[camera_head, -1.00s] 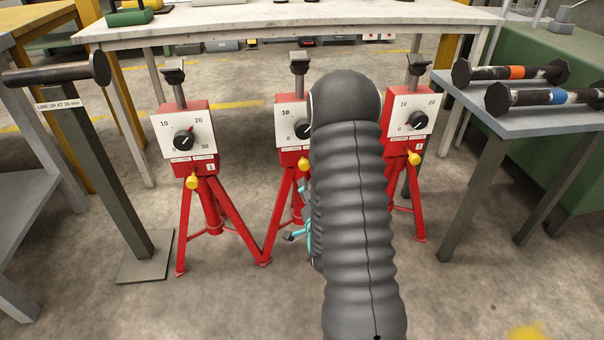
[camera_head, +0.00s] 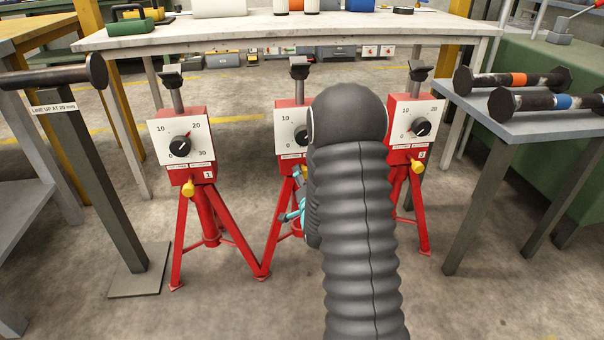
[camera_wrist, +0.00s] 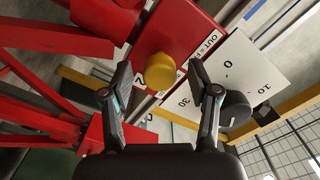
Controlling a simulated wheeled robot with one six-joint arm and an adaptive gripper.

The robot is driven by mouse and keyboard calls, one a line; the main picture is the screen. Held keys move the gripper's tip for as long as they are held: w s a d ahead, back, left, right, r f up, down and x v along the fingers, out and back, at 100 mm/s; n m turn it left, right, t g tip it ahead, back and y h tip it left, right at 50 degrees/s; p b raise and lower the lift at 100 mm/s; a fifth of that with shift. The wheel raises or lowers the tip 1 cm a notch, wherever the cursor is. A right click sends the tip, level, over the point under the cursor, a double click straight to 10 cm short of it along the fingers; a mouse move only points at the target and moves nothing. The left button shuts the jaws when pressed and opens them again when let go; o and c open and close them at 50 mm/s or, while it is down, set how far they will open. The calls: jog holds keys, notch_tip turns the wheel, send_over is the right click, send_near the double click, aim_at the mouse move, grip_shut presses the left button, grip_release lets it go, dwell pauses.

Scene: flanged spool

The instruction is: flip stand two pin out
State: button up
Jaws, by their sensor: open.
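The middle red stand, stand two (camera_head: 286,140), has a white dial plate and a black knob, partly hidden behind my arm. My gripper (camera_wrist: 160,76) is open, with one finger on each side of the yellow knob and a gap showing at both sides. In the head view only teal bits of my gripper show beside my arm, near the middle stand. The stand's dial plate (camera_wrist: 238,75) and black dial knob (camera_wrist: 236,108) show to the right in the wrist view.
Red stand one (camera_head: 183,145) is at left and red stand three (camera_head: 410,125) at right, close beside the middle one. A post with a bar (camera_head: 115,180) stands far left. Dumbbell-like spools (camera_head: 512,80) lie on a grey table at right. A pale workbench (camera_head: 250,27) is behind.

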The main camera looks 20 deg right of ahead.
jog(key=shift+x, duration=1.2)
grip_shut()
